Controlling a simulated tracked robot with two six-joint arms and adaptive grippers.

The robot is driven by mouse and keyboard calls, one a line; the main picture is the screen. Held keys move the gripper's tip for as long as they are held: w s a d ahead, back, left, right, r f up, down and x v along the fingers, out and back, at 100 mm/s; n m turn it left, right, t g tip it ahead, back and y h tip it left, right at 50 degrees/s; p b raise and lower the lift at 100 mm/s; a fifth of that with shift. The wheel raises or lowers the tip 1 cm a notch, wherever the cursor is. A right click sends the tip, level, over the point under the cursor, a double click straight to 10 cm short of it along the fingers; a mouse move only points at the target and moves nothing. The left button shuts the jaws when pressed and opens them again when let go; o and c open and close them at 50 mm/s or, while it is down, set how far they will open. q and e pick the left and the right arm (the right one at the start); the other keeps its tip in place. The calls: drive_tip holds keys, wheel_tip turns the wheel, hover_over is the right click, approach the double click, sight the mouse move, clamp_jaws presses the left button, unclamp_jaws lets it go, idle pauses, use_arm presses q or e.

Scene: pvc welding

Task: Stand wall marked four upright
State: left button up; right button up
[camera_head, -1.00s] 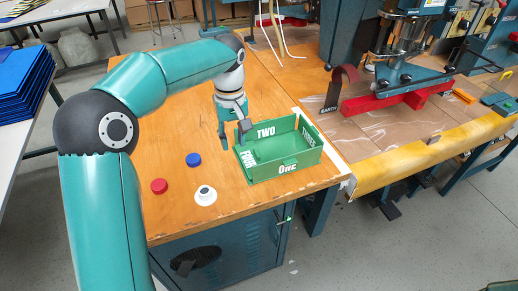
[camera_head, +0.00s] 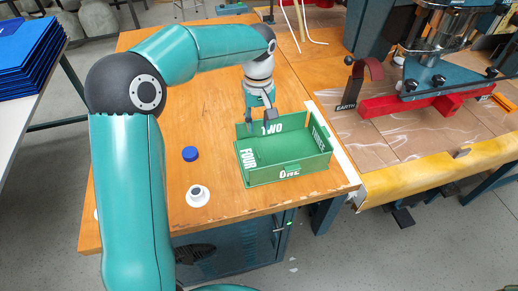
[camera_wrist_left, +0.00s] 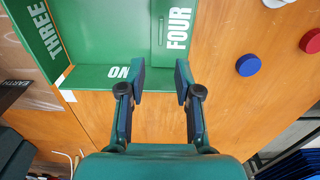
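The green box (camera_head: 290,176) stands on the wooden table. My right gripper is not seen.
A blue cap (camera_head: 190,153) and a white round piece (camera_head: 198,195) lie left of the box. A red cap (camera_wrist_left: 312,41) shows in the wrist view. A red-based machine (camera_head: 420,101) stands on the bench to the right. The table beyond the box is mostly clear.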

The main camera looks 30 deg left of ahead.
sight(258, 152)
use_arm(q)
wheel_tip(258, 152, down, 12)
drive_tip(key=shift+s+r, duration=0.1)
drive_tip(key=shift+r, duration=0.05)
idle(0.3)
clamp_jaws()
